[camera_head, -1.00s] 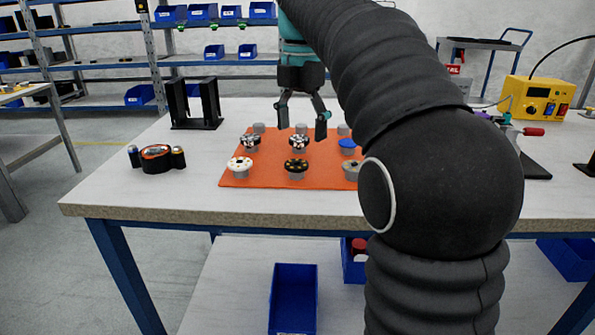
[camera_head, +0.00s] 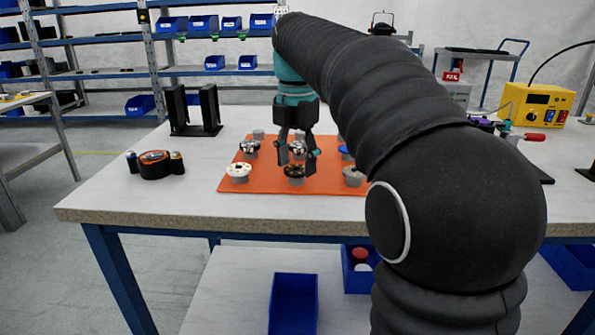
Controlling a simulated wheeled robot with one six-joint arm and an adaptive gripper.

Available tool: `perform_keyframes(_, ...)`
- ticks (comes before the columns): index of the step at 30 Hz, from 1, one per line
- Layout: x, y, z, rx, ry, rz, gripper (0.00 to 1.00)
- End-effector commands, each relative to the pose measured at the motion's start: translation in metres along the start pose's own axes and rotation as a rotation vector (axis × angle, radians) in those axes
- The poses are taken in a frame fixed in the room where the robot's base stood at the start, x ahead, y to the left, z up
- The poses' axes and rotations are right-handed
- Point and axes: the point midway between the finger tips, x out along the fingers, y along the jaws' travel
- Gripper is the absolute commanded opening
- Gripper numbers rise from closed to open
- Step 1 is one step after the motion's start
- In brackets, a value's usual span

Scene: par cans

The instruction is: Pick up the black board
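The black board (camera_head: 294,171) is a small round black disc with pale dots. It sits on a grey stand in the front row of the orange mat (camera_head: 262,186), in the middle. My gripper (camera_head: 296,165) points down, with its two fingers apart, at the black board and the patterned disc just behind it. The right fingertip overlaps the right edge of the black board in this view. I cannot tell whether the fingers touch it. Nothing is held between them.
A white disc (camera_head: 239,171) stands to the left on the mat, and a grey stand (camera_head: 353,176) to the right. Patterned discs and a blue disc (camera_head: 345,152) are behind. A black bracket (camera_head: 194,112) and a dark round part (camera_head: 155,165) stand at the left. My arm hides the table's right middle.

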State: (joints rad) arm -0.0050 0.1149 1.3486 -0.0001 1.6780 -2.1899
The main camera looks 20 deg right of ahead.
Motion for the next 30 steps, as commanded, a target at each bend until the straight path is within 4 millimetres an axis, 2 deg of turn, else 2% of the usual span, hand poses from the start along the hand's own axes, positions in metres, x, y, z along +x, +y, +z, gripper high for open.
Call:
perform_keyframes(1, 0.000, 0.000, 0.000, 0.000, 0.000, 0.000, 0.38)
perform_keyframes(4, 0.000, 0.000, 0.000, 0.000, 0.001, -0.001, 0.13)
perform_keyframes(6, 0.001, 0.000, 0.000, 0.000, 0.001, -0.002, 0.05)
perform_keyframes(20, -0.002, 0.001, 0.000, 0.000, 0.003, -0.005, 0.05)
perform_keyframes(25, -0.022, 0.001, 0.001, 0.000, 0.001, -0.001, 0.05)
perform_keyframes(28, -0.044, 0.001, 0.001, 0.000, -0.001, 0.001, 0.05)
perform_keyframes(30, -0.051, -0.010, 0.014, 0.006, 0.000, 0.000, 0.05)
